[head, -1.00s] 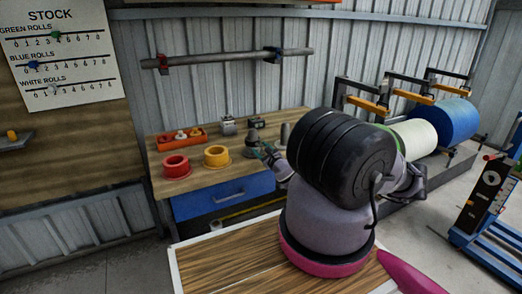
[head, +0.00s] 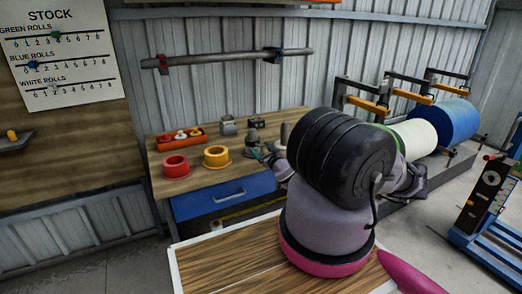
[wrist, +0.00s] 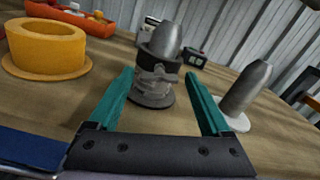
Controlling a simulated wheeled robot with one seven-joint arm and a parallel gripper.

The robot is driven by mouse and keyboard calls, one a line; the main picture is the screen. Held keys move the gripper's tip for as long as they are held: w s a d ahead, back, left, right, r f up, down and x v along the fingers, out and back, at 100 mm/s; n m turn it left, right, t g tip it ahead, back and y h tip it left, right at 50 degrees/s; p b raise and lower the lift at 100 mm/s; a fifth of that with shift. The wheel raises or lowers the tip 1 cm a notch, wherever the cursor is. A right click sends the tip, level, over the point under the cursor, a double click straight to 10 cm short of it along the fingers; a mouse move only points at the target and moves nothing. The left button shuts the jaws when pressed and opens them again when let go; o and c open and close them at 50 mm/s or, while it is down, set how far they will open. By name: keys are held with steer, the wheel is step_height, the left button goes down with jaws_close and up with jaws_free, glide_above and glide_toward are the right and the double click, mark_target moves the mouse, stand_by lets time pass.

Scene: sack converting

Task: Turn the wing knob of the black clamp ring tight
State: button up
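A black clamp ring (wrist: 158,63) sits around a grey stand with a rounded grey cone rising through it, ahead of my gripper in the wrist view. The stand (head: 251,145) shows small on the bench in the head view, partly behind my gripper. I cannot make out the wing knob clearly. My gripper (wrist: 158,74) has two teal fingers spread wide, with nothing held. The ringed stand appears between the fingertips, apparently beyond them. The gripper also shows in the head view (head: 263,152), partly hidden by my arm.
A second grey cone (wrist: 246,92) on a pale base stands close to the right finger. A yellow flanged ring (wrist: 45,48) is at left. A red ring (head: 176,166), an orange tray (head: 181,138) and a grey block (head: 228,125) also stand on the wooden bench.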

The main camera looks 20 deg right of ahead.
steer(key=shift+s, duration=0.1)
steer(key=s, duration=1)
steer(key=shift+s+d, duration=0.15)
steer(key=shift+s, duration=0.15)
